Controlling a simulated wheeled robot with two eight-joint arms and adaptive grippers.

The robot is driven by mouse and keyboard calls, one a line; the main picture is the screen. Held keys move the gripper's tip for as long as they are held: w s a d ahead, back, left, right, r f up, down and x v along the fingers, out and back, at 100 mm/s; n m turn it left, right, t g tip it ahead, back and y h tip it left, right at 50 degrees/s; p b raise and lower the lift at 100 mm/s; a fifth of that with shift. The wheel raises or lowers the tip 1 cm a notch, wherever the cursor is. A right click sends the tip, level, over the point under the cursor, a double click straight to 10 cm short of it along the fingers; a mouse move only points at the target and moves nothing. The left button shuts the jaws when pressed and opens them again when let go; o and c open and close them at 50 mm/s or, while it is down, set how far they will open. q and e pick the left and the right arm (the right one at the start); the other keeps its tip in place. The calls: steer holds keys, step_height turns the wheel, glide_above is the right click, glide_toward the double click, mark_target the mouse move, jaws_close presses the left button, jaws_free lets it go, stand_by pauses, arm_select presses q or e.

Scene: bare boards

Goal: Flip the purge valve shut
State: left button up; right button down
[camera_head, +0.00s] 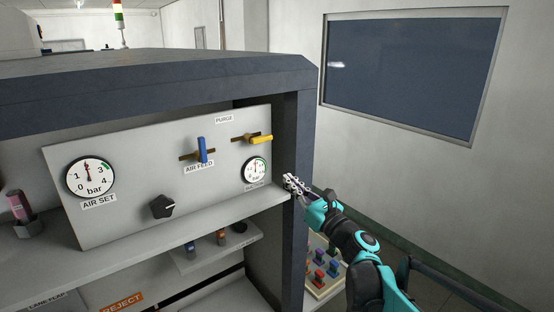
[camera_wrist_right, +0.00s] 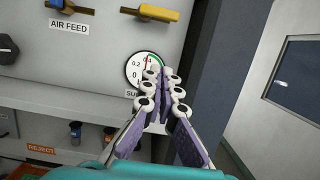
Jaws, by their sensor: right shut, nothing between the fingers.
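The purge valve has a yellow lever (camera_head: 260,139) at the upper right of the grey panel, below the PURGE label (camera_head: 224,119). The lever lies nearly level, in line with its brass pipe. It also shows at the top of the right wrist view (camera_wrist_right: 158,13). My right gripper (camera_head: 290,181) is shut and empty, below and to the right of the lever and apart from it. In the right wrist view its fingertips (camera_wrist_right: 163,75) overlap the small suction gauge (camera_wrist_right: 146,68). My left gripper is not in view.
The AIR FEED valve's blue lever (camera_head: 202,149) stands upright left of the purge valve. A black knob (camera_head: 163,206) and a large bar gauge (camera_head: 90,177) are further left. A dark cabinet post (camera_head: 294,130) borders the panel's right side. A shelf ledge (camera_head: 150,240) runs below.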

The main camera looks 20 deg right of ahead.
mark_target(258, 137)
steer(key=w+a+r+p, duration=0.3)
steer(key=w+r, duration=0.3)
steer(key=w, duration=0.2)
steer(key=shift+w+a+r+p, duration=0.15)
steer(key=shift+w+r+p, duration=0.05)
steer(key=shift+w+p, duration=0.15)
steer(key=shift+w, duration=0.15)
steer(key=shift+r+n, duration=0.1)
steer(key=shift+n, duration=0.4)
